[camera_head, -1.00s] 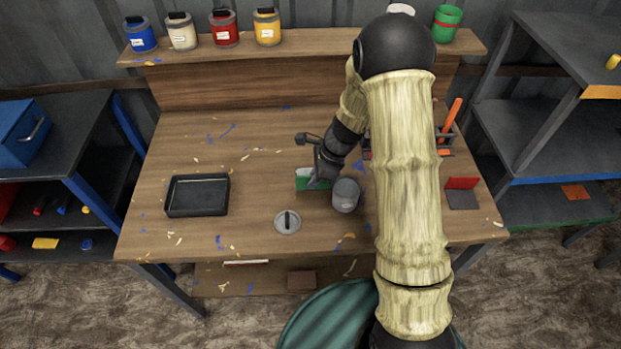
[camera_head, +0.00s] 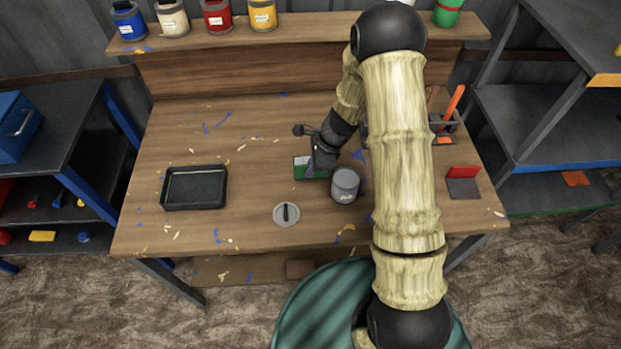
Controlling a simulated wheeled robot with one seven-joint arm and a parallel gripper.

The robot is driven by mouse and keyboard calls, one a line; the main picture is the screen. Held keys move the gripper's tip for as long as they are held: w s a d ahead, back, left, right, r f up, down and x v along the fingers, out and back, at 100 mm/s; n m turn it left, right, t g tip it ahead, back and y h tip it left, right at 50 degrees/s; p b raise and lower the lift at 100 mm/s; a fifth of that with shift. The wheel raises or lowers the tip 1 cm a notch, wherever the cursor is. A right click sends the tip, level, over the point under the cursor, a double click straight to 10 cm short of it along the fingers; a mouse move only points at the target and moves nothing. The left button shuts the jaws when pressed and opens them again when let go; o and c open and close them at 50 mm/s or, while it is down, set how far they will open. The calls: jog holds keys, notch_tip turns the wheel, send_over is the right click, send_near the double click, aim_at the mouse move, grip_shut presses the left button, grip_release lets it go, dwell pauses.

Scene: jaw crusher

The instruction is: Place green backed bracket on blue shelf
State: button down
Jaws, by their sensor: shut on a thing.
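The green-backed bracket (camera_head: 302,169) is at the middle of the workbench, its green face and a pale top edge showing to the left of my gripper. My gripper (camera_head: 316,167) is shut on it. The fingers and arm hide part of the bracket, and I cannot tell whether it touches the bench. The blue shelf (camera_head: 545,164), a dark board with a blue front edge, is in the rack on the right. Its visible top looks clear.
A grey can (camera_head: 345,186) stands close to the right of my gripper. A grey lid (camera_head: 286,214), a black tray (camera_head: 195,187) and a red-backed bracket (camera_head: 463,183) are on the bench (camera_head: 240,125). An orange-handled tool holder (camera_head: 445,122) is at the right back.

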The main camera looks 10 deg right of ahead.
aim_at(313, 177)
jog(key=shift+w+f, duration=0.15)
jog(key=shift+f, duration=0.8)
jog(key=shift+d, duration=0.1)
jog(key=shift+f, duration=0.1)
notch_tip(313, 177, down, 4)
jog(key=shift+r, duration=0.1)
jog(key=shift+s, duration=0.2)
